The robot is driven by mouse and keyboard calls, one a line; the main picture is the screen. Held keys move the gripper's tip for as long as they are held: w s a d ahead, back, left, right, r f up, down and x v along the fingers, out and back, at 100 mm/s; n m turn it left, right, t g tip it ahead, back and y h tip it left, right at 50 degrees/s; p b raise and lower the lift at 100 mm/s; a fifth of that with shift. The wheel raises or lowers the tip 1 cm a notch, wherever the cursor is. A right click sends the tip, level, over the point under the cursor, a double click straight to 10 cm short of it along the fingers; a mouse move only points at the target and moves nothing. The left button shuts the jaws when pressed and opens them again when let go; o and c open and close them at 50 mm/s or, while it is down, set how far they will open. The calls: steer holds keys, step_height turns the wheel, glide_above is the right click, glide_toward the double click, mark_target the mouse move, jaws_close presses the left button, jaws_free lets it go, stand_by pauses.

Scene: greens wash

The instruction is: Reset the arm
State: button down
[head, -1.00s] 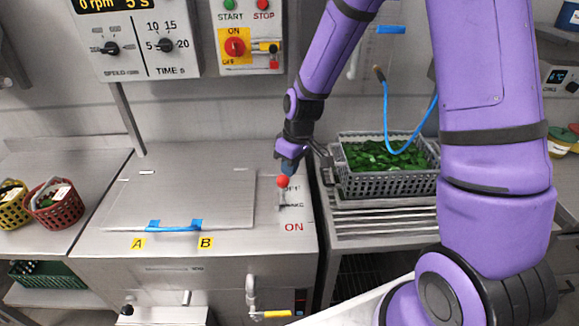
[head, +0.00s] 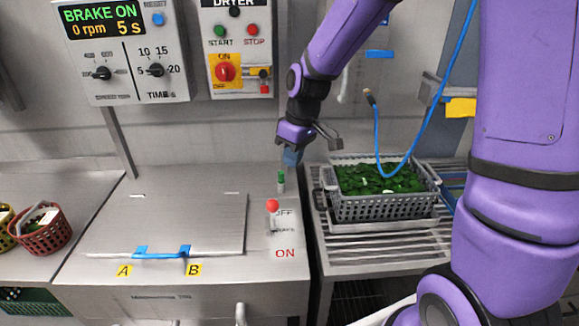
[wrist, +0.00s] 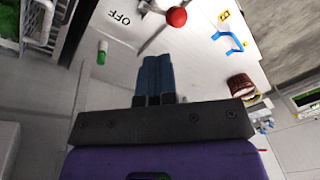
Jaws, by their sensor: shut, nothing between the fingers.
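My gripper (head: 291,156) is at the end of my purple arm, raised above the back right of the steel machine's top. Its blue fingers are together and empty; they also show in the wrist view (wrist: 154,76). It is apart from the red-knobbed brake lever (head: 272,206), which stands near the OFF and ON labels. The red knob also shows in the wrist view (wrist: 176,17). A small green-topped piece (head: 281,181) stands behind the lever. The display (head: 102,21) reads BRAKE ON, 0 rpm, 5 s.
The steel lid (head: 180,222) with blue handle (head: 160,253) is closed. A grey crate of greens (head: 385,207) stands on the slatted rack at right. A red basket (head: 40,232) is at left. Blue hose (head: 378,140) hangs above the crate. The wall panel (head: 236,47) has start and stop buttons.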

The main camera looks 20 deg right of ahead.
steer(key=shift+s+r, duration=0.1)
steer(key=shift+r, duration=0.3)
steer(key=s+d+r+m+t+h, duration=0.1)
steer(key=s+d+r+m+t, duration=0.1)
steer(key=s+r, duration=0.7)
steer(key=s+d+r+m+t+h, duration=0.1)
steer(key=s+d+r+m+t, duration=0.2)
steer(key=s+r, duration=0.6)
steer(key=s+d+m, duration=0.2)
steer(key=s, duration=0.3)
steer(key=shift+d, duration=0.4)
